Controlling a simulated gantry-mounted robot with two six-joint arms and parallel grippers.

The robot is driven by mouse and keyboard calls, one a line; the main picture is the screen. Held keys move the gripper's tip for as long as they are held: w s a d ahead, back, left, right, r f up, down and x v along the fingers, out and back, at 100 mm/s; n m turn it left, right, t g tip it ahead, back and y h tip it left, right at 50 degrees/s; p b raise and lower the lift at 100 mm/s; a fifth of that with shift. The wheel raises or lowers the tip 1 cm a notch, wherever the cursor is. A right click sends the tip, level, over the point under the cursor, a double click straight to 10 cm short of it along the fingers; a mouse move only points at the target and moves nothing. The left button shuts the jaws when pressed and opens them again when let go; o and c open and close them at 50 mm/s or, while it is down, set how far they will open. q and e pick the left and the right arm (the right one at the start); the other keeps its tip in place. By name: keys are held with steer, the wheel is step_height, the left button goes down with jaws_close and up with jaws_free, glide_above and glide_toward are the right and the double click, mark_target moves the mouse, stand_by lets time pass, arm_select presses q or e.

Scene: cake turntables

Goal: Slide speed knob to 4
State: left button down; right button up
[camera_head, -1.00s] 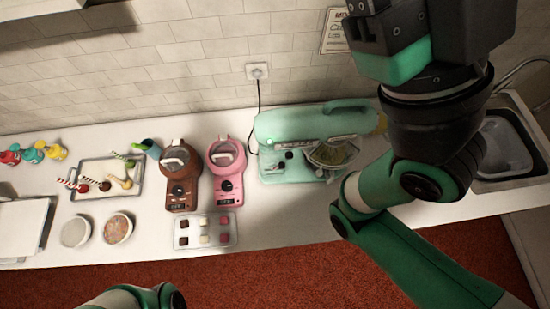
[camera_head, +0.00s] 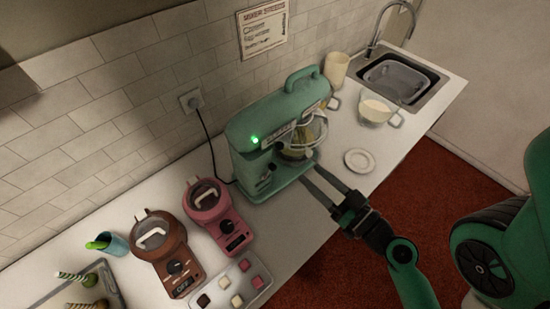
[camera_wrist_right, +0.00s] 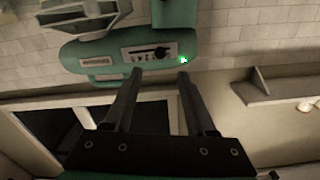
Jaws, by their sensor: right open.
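The green stand mixer (camera_head: 245,128) stands on the white counter with a lit green light (camera_head: 254,140) on its head. In the right wrist view the mixer (camera_wrist_right: 85,52) appears upside down, and its light panel carries a slider with a dark speed knob (camera_wrist_right: 160,52). The numbers on the scale are too small to read. My right gripper (camera_head: 311,173) is open and empty, in front of the mixer near the counter's front edge. In the right wrist view its fingertips (camera_wrist_right: 159,73) point at the panel, on either side of the knob in the picture, apparently short of it. My left gripper is out of view.
A glass bowl (camera_head: 300,140) sits under the mixer head. Pink (camera_head: 214,207) and brown (camera_head: 158,247) machines stand to its left, with a sweets tray (camera_head: 215,297) before them. A saucer (camera_head: 360,161), a handled cup (camera_head: 376,111) and a sink (camera_head: 396,78) lie to the right.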

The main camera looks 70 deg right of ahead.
mark_target(282, 148)
steer(key=p+x, duration=0.1)
steer(key=x, duration=0.2)
steer(key=p+x, duration=0.2)
steer(key=x, duration=0.2)
steer(key=p+x, duration=0.1)
steer(key=x, duration=0.3)
steer(key=shift+w+r+p, duration=0.15)
steer(key=shift+r+p, duration=0.1)
steer(key=shift+p, duration=0.15)
steer(key=shift+w+d+f, duration=0.15)
steer(key=shift+w+d, duration=0.05)
steer(key=shift+w, duration=0.05)
jaws_close()
stand_by(0.8)
